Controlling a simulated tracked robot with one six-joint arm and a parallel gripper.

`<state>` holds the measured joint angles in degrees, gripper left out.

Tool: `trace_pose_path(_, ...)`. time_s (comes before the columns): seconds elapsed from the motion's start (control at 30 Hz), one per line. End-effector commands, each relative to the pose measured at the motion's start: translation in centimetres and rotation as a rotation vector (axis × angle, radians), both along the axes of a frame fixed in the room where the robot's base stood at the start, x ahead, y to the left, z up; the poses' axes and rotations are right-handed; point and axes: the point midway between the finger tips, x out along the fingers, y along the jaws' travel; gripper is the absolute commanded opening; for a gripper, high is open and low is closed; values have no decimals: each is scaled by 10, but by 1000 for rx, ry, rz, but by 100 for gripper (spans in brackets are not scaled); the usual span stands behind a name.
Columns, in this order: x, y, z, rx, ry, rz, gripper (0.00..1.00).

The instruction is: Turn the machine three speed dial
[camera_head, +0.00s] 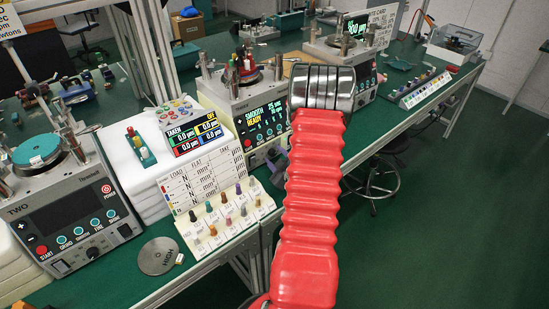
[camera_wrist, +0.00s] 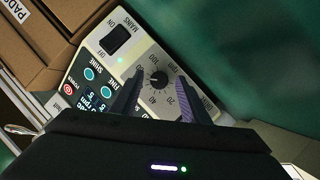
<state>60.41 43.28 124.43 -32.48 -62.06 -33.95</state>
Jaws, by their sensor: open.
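The speed dial (camera_wrist: 159,79) is a small black knob on a pale panel, with a numbered rpm scale around it. My gripper (camera_wrist: 158,82) is open, with one dark finger on each side of the dial. I cannot tell whether the fingers touch it. In the head view my red arm reaches to a grey machine (camera_head: 243,100) in the middle of the row and hides its right part. The dial does not show clearly there.
The same panel has a black mains switch (camera_wrist: 116,39) with a lit green lamp and teal buttons (camera_wrist: 90,73). Cardboard boxes (camera_wrist: 62,22) stand beside it. In the head view, machine two (camera_head: 75,205) stands left, and a board of coloured pegs (camera_head: 225,215) sits in front.

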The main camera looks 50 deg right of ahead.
Motion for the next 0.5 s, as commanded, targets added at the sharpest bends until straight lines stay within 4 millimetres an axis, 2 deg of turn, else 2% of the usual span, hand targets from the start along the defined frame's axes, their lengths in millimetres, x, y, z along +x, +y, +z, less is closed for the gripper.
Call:
trace_pose_path(0.1,0,0,0,0,0,0,40)
trace_pose_path(0.5,0,0,0,0,0,0,12)
